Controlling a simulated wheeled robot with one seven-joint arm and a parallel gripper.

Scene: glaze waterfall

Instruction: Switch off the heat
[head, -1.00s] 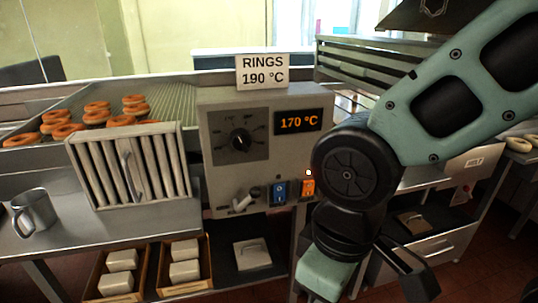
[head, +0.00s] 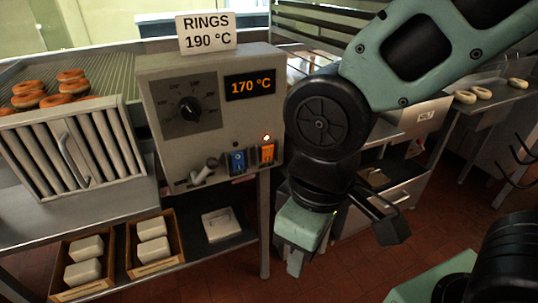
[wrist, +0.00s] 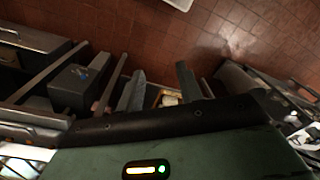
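The control box (head: 156,66) stands left of centre in the head view. It carries a black dial (head: 190,109) and a lit display (head: 250,85) reading 170 °C. Low on its front are a grey lever (head: 204,171), a blue rocker switch (head: 237,161) and a glowing orange rocker switch (head: 267,153). A small lamp (head: 266,138) above the orange switch is lit. My gripper is to the right of and below the switches, apart from them. In the wrist view, my gripper's fingers (wrist: 159,86) stand apart with nothing held between them.
A sign (head: 207,34) on the box reads RINGS 190 °C. A slatted guard (head: 75,150) and doughnuts (head: 62,88) are at left. Wooden crates (head: 178,242) with white blocks and a white lidded item (head: 221,225) sit on the low shelf. Red tiled floor (head: 350,275) is open at right.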

